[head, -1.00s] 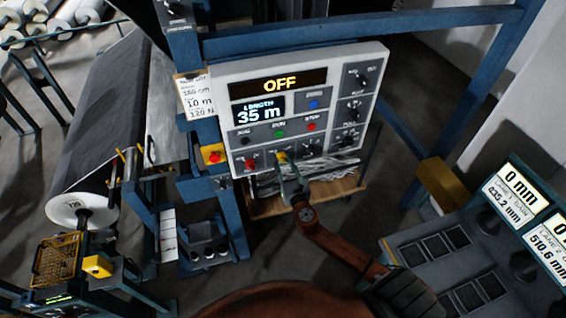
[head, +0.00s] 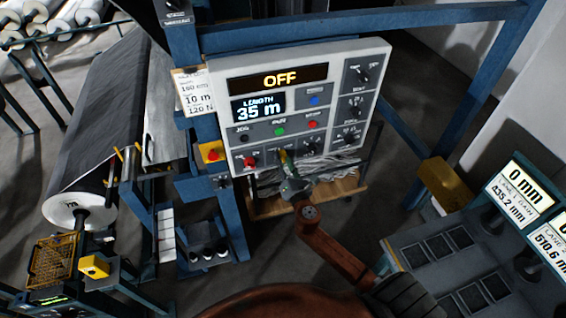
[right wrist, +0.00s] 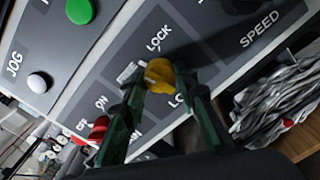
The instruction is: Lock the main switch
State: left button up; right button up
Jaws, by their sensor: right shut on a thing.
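The white control panel (head: 218,92) shows OFF on its upper display. The red main switch knob (head: 250,161) is at the lower left of the panel; it also shows beside ON and OFF marks in the right wrist view (right wrist: 98,130). To its right is a yellow knob or key (right wrist: 160,75) just below the word LOCK. My right gripper (head: 285,163) reaches up to the panel from below. Its green fingers are shut on the yellow piece, one on each side. My left gripper is not in view.
Green, red and blue buttons and a dark speed knob (head: 310,147) sit close to the gripper. A red-topped yellow stop button (head: 211,153) is left of the panel. A wooden cart (head: 265,207) stands below. A console (head: 440,250) is at the right.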

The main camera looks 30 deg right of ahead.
jog(key=m+b, duration=0.1)
jog(key=m, duration=0.4)
jog(key=shift+m, duration=0.3)
jog(key=m+b, duration=0.1)
jog(key=m, duration=0.4)
jog(key=shift+m, duration=0.7)
jog(key=o, duration=1.2)
jog(key=shift+c, duration=0.2)
jog(key=v, duration=1.2)
